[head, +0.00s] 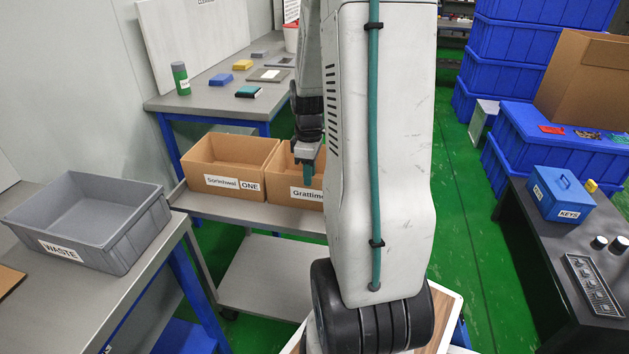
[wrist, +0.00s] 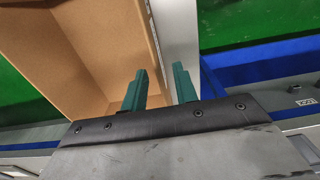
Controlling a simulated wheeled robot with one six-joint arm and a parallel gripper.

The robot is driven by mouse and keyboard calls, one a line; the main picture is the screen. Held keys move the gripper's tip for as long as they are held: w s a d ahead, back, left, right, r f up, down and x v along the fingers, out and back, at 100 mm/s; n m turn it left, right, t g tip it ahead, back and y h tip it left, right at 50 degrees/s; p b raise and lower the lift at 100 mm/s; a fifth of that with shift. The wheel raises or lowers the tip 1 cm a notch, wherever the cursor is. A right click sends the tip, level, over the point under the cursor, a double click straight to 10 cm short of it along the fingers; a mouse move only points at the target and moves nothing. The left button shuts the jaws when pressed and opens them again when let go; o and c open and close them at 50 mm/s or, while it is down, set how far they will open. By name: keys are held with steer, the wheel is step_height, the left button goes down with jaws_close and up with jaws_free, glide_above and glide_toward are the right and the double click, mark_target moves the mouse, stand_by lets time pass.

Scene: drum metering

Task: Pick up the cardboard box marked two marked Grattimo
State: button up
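The open cardboard box labelled "Grattimo" (head: 283,178) stands on the grey cart, right of a similar box. My arm hides its right part, including any number marking. My gripper (head: 309,170) points down at this box in the head view. In the wrist view, an open cardboard box (wrist: 95,55) fills the upper left. My gripper (wrist: 160,88) shows two green fingers apart, with a gap between them. The box's side wall runs up from this gap, one finger on the inner side and one on the outer side. I cannot tell whether they touch it.
A grey WASTE bin (head: 85,222) is on the left table. A bench with small items (head: 215,85) is behind. A blue KEYS box (head: 560,194) is on the dark right table. Green floor shows between.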

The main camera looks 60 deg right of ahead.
step_height(320, 180, down, 7)
steer(key=shift+w+d+f, duration=0.1)
steer(key=shift+w, duration=0.05)
jaws_close()
